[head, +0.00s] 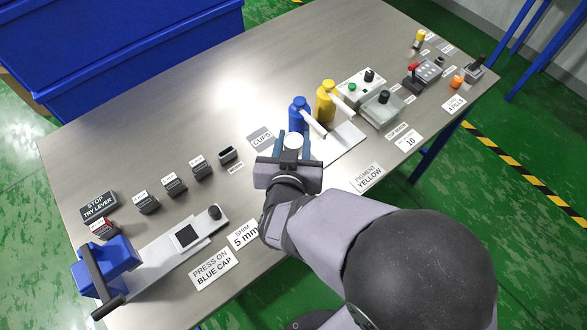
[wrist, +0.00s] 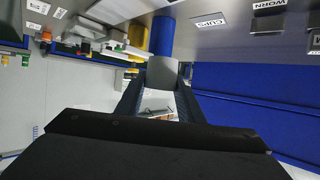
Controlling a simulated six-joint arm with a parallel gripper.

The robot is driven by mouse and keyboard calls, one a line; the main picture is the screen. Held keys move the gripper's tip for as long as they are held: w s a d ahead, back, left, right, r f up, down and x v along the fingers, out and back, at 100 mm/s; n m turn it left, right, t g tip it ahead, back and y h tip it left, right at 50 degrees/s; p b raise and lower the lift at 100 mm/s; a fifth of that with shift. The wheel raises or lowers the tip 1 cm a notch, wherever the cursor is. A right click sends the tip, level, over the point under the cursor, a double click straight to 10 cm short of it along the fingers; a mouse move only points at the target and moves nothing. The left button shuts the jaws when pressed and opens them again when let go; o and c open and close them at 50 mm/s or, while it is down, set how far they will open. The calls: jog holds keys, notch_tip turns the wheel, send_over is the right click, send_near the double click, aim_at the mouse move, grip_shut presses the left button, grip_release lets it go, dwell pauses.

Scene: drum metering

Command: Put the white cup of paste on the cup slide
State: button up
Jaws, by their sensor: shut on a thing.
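The white cup (head: 293,141) is between the fingertips of my gripper (head: 291,156), which is shut on it near the middle of the table. In the wrist view the cup (wrist: 161,72) looks grey between the two dark fingers of my gripper (wrist: 159,88). The paste inside cannot be made out. A pale rail with a carriage and black square pad (head: 187,236) lies at the front left and looks like the cup slide, though no label names it. Its pad is empty. My gripper is to the right of it and farther back.
A blue pump bottle (head: 299,112) and a yellow one (head: 326,101) stand just behind the cup, spouts pointing right. A blue press block (head: 104,265) stands at the rail's left end. Several dark blocks line the left. Table is bare behind the CUPS label (head: 261,139).

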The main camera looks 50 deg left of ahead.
jog(key=shift+a+r, duration=0.1)
jog(key=shift+f, duration=0.25)
jog(key=shift+f+p, duration=0.3)
jog(key=shift+f, duration=4.4)
jog(key=shift+f, duration=0.1)
jog(key=shift+f, duration=0.15)
jog(key=o, duration=1.1)
jog(key=shift+c, duration=0.2)
